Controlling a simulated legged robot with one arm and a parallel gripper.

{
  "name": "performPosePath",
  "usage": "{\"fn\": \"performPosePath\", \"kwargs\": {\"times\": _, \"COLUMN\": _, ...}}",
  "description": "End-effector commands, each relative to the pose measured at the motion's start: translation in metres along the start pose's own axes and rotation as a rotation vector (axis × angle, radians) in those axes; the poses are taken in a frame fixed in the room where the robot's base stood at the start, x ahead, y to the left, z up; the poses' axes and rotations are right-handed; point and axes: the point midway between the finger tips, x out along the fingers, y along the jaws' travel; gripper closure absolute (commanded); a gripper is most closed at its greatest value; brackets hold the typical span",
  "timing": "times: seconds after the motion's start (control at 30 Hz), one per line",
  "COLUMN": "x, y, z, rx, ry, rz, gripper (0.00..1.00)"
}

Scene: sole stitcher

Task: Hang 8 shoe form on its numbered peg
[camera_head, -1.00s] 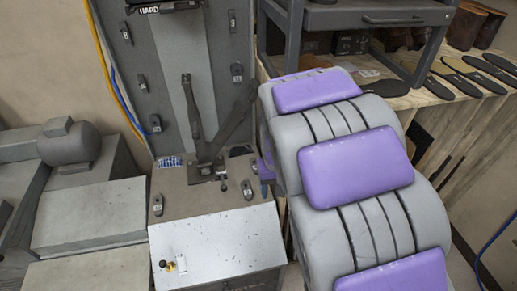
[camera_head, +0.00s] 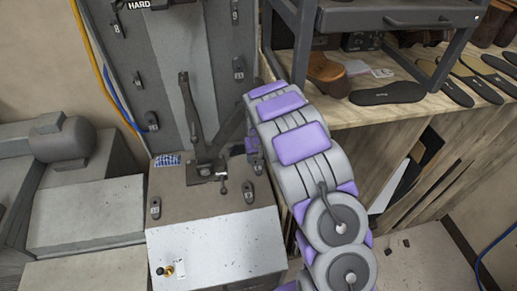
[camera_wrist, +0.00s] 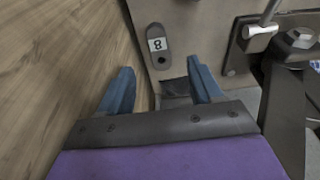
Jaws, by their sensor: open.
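My arm hides part of the machine's right side.
A metal lever assembly (camera_head: 206,170) stands on the machine top, close to my gripper; its handle also shows in the wrist view (camera_wrist: 262,26). A wooden bench (camera_head: 360,115) with soles and a dark metal frame stands at the right. A white sloped cover (camera_head: 215,248) is in front.

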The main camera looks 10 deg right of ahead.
Motion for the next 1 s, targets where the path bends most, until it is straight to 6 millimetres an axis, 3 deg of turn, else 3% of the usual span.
{"fn": "performPosePath", "kwargs": {"times": 0.47, "x": 0.025, "y": -0.003, "z": -0.005, "rx": -0.003, "ry": 0.008, "rz": -0.005, "gripper": 0.35}}
{"fn": "performPosePath", "kwargs": {"times": 1.0, "x": 0.081, "y": -0.003, "z": -0.004, "rx": -0.002, "ry": 0.006, "rz": -0.007, "gripper": 0.35}}
